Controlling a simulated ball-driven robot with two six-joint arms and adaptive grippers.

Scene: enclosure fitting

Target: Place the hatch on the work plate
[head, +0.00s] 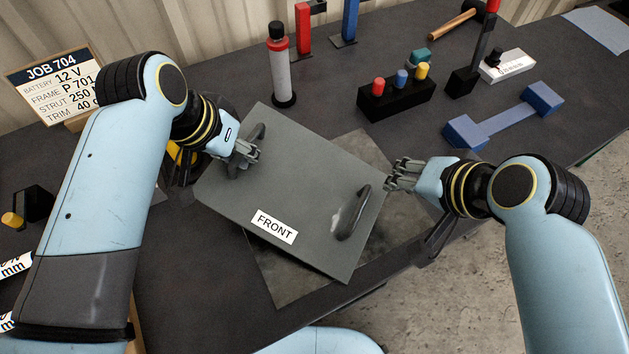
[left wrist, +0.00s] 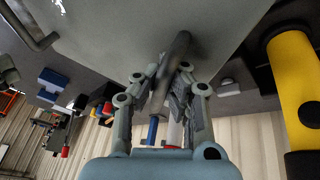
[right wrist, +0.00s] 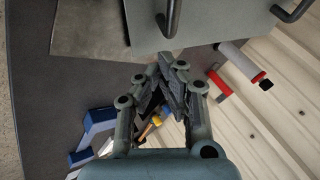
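The hatch is a flat grey panel (head: 290,185) with a FRONT label and two dark bar handles. It lies over the work plate (head: 285,287), a mottled grey sheet on the table, turned relative to it and overhanging on the left. I cannot tell whether it touches the plate. My left gripper (head: 248,152) is shut on the hatch's left handle; in the left wrist view the bar (left wrist: 172,80) passes between the fingers. My right gripper (head: 393,176) is beside the hatch's right edge, apart from the right handle (head: 353,214). Its fingertips (right wrist: 167,65) look together and empty.
A grey red-topped cylinder (head: 281,70) stands behind the hatch. A black block with coloured pegs (head: 397,97) and a blue bracket (head: 505,118) are at the back right. A job sign (head: 50,82) stands at the left. The table's front edge is close to the plate.

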